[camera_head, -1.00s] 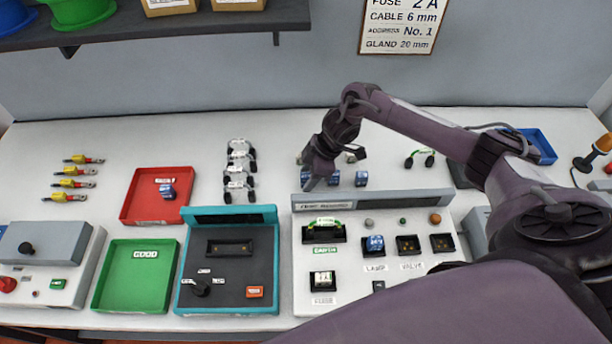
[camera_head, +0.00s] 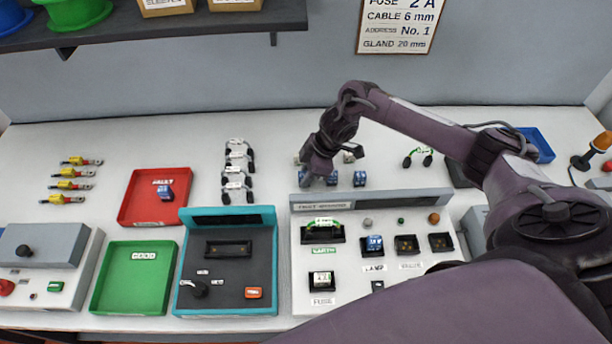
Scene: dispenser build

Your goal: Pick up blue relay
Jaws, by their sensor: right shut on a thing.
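My right gripper (camera_head: 307,181) reaches down behind the dispenser panel at the left end of a row of blue relays. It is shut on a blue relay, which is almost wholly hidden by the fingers. Two more blue relays stand just to its right, one close by (camera_head: 331,179) and one farther along (camera_head: 360,178). Another blue relay (camera_head: 374,244) sits in the LAMP socket of the panel (camera_head: 451,208). One more blue relay (camera_head: 165,192) lies in the red tray (camera_head: 132,212). My left gripper is not in view.
A teal-framed tester (camera_head: 274,250) stands left of the panel, with a green GOOD tray (camera_head: 101,285) beside it. Several black-ended cables (camera_head: 235,170) lie behind the tester. A blue bin (camera_head: 541,147) is at the back right.

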